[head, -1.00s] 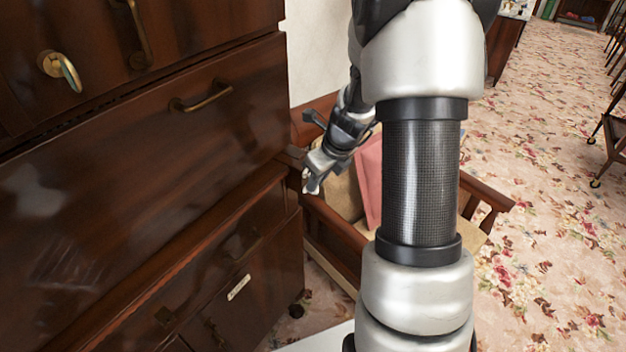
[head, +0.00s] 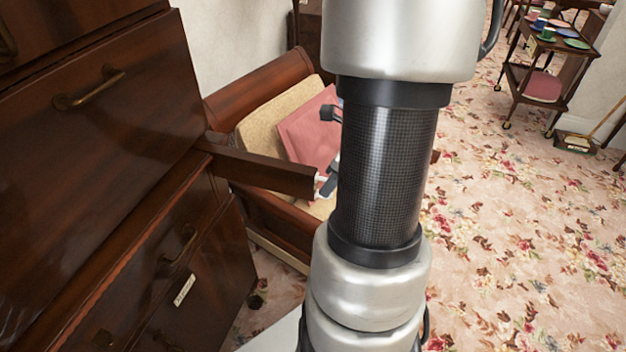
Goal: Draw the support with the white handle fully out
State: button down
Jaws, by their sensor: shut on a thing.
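The support (head: 262,172) is a dark wooden bar that sticks well out from the side of the dark wooden cabinet (head: 100,130), below its sloped front. Its white handle (head: 320,179) shows as a small pale piece at the bar's outer end. My gripper (head: 327,184) is at that end, shut on the white handle. Most of my gripper and wrist is hidden behind my own arm, so the grip itself shows only in part.
A wooden armchair with a cream cushion (head: 255,124) and a pink pillow (head: 310,132) stands behind and below the bar. Floral carpet (head: 520,240) lies open to the right. A trolley with cups and plates (head: 545,75) stands at the far right.

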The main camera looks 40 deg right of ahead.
jog(key=shift+s+d, duration=0.15)
jog(key=shift+d, duration=0.15)
jog(key=c, duration=1.9)
grip_release()
jog(key=shift+s+d, duration=0.1)
jog(key=shift+o, duration=0.2)
jog(key=shift+r, duration=0.1)
jog(key=p+v, duration=0.4)
jog(key=v, duration=1.3)
jog(key=shift+a+r, duration=0.15)
jog(key=shift+a, duration=0.05)
